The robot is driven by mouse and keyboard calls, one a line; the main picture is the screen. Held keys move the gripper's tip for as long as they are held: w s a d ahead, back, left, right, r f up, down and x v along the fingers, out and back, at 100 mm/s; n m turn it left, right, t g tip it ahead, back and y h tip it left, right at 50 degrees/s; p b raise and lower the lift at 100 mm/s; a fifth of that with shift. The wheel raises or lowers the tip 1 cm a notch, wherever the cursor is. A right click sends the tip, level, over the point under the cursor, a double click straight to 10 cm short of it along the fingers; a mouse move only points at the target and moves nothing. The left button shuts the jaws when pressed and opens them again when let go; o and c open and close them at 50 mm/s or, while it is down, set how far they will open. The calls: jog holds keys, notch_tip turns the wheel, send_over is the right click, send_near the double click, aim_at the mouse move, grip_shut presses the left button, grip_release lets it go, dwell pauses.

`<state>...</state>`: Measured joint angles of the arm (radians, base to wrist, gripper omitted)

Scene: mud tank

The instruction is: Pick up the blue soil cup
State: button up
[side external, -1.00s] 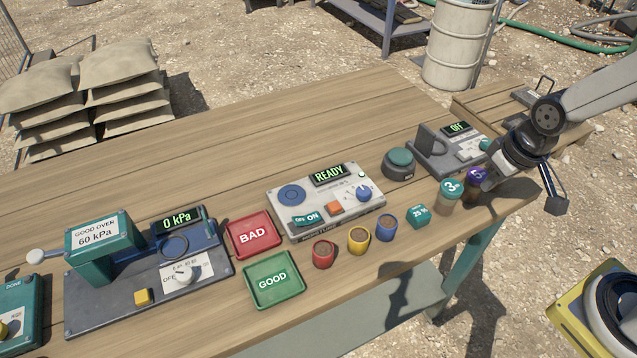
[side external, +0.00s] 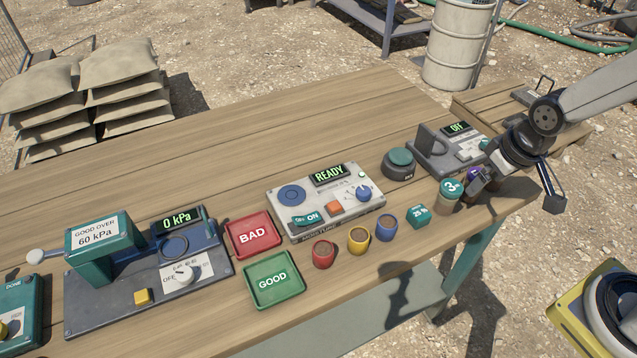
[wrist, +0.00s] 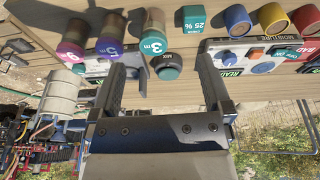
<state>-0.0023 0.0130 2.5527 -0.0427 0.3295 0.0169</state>
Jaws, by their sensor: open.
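The blue soil cup (side external: 386,229) stands upright near the front edge of the wooden table, right of the yellow cup (side external: 358,239) and the red cup (side external: 323,254). In the wrist view the blue cup (wrist: 237,18) shows at the top right, outside the span of my fingers. My gripper (side external: 512,188) is open at the table's right end, well to the right of the blue cup and apart from it. Its two fingers also frame the lower half of the wrist view (wrist: 162,68), with nothing held between them.
Between my gripper and the blue cup stand a teal 25% block (side external: 418,216) and a jar marked 3 (side external: 450,193). A purple-topped jar (side external: 473,174) is partly hidden by a finger. The moisture device (side external: 325,203) and a teal-topped button (side external: 399,164) lie behind.

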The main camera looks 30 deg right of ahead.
aim_at(386, 224)
jog(key=w+a+f+n+y, duration=0.1)
jog(key=w+a+f+n, duration=0.1)
jog(key=w+n, duration=0.1)
jog(key=w+a+f+n+t+y, duration=0.1)
jog(key=w+a+n, duration=0.2)
jog(key=w+a+f+n+t+y, duration=0.1)
jog(key=w+a+f+n, duration=0.1)
jog(key=w+n, duration=0.1)
jog(key=shift+w+a+f+n+y, duration=0.15)
jog(key=shift+f+n+y, duration=0.15)
jog(key=shift+n, duration=0.2)
jog(key=shift+s+a+f+n+g+y, duration=0.35)
jog(key=shift+s+a+f+n+g, duration=0.15)
jog(key=shift+a, duration=0.2)
jog(key=shift+s+a+f+n+g+y, duration=0.3)
jog(key=shift+a+f+n+g+y, duration=0.1)
jog(key=shift+a+f+n, duration=0.2)
jog(key=shift+s+a+f+n+g+y, duration=0.35)
jog(key=shift+s+a+f+n+g, duration=0.1)
jog(key=shift+a+n, duration=0.25)
jog(key=shift+x, duration=1.3)
jog(key=shift+w, duration=0.1)
